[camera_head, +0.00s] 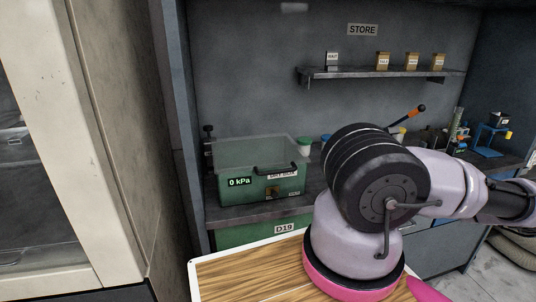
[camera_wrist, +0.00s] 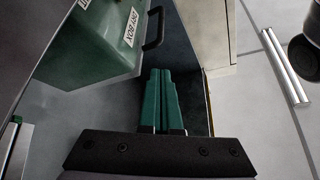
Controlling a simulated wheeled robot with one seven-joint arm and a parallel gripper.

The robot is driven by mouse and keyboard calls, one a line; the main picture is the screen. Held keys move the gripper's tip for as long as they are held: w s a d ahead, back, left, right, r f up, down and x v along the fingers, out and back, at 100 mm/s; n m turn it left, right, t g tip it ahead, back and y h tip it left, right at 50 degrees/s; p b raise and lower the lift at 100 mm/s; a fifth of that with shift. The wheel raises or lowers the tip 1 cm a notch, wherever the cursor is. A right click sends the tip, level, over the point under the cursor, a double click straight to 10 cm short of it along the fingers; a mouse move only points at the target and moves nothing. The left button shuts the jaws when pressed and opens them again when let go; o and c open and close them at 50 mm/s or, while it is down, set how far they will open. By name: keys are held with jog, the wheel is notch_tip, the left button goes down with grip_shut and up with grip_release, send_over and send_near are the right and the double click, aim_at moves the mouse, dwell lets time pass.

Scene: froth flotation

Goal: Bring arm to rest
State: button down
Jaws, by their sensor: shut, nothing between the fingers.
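My gripper (camera_wrist: 159,98) shows in the wrist view, with its two green fingers side by side and touching, nothing between them. It points past the green dry box (camera_wrist: 98,42), which is at the upper left of that view with a dark handle. My arm (camera_head: 375,190) fills the right half of the head view, bent, with a dark ridged joint and a pale link reaching to the right edge. My gripper is out of sight in the head view.
The dry box (camera_head: 262,184), reading 0 kPa, stands on a dark bench left of my arm. A wooden board (camera_head: 245,275) lies under the arm. A shelf (camera_head: 345,74) holds small boxes. A pale cabinet (camera_head: 100,100) stands at left. Small apparatus (camera_head: 490,135) sits at right.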

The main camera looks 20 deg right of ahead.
jog(key=w+a+r+m+g+h, duration=0.1)
jog(key=a+r+m+g+h, duration=0.2)
jog(key=a+r+g+h, duration=0.45)
jog(key=w+a+r+m+g+h, duration=0.1)
jog(key=a+r+m+g+h, duration=0.25)
jog(key=r+h, duration=0.7)
jog(key=s+a+r+m+t, duration=0.1)
jog(key=s+a+r+t, duration=0.2)
jog(key=r, duration=0.6)
jog(key=s+a+r+m+t+h, duration=0.1)
jog(key=s+a+r+m+t, duration=0.1)
jog(key=s+a+r+t, duration=0.2)
jog(key=a+r+t, duration=0.1)
jog(key=a+r, duration=0.2)
jog(key=r, duration=0.3)
jog(key=shift+a+t, duration=0.2)
jog(key=shift+t, duration=0.1)
